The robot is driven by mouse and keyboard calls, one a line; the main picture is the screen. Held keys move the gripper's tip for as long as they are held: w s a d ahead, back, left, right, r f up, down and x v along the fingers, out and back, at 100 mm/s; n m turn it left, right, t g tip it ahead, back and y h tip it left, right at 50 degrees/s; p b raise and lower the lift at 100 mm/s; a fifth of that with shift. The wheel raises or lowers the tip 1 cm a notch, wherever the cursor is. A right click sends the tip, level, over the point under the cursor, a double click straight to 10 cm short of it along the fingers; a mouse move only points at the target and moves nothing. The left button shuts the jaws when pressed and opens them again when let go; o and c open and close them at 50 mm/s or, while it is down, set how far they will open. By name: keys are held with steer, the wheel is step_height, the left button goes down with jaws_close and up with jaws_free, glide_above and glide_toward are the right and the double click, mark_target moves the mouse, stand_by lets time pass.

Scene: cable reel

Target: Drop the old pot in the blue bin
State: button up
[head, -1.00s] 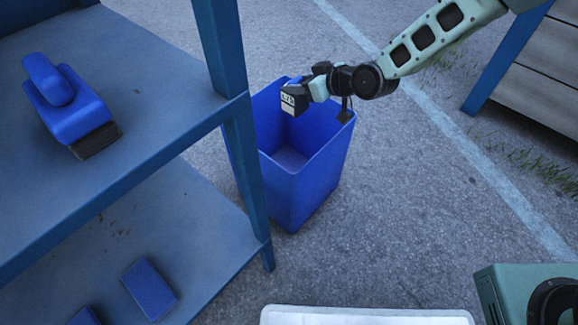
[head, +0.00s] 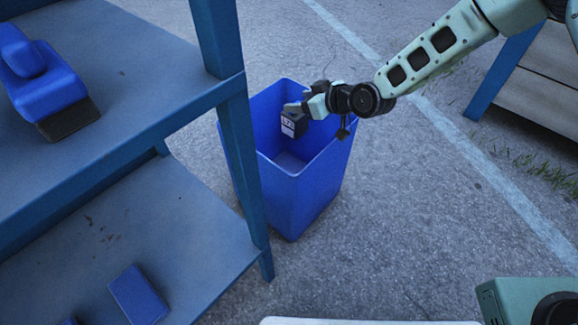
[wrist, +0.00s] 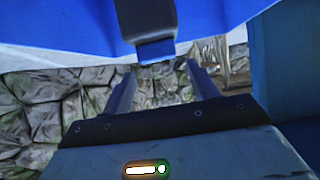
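The old pot looks like a small black block (head: 293,124) with a white label, seen in the head view. It is inside the mouth of the blue bin (head: 318,190), below the rim and above the floor of the bin. My gripper (head: 292,107) reaches over the bin from the right, its fingers just above the block. In the wrist view my gripper's two fingers (wrist: 162,68) stand apart with a clear gap between them. A dark piece with a blue end (wrist: 155,48) shows beyond the tips; I cannot tell whether it is the pot.
A blue shelf unit (head: 130,75) stands close at the bin's left, with a blue tool (head: 40,85) on top and a blue box (head: 138,295) below. A wooden-sided bench (head: 545,100) is at the right. Open paving lies right of the bin.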

steer(key=shift+o, duration=0.3)
steer(key=shift+d, duration=0.1)
steer(key=p+v, duration=0.6)
steer(key=v, duration=1.1)
steer(key=shift+s+d, duration=0.1)
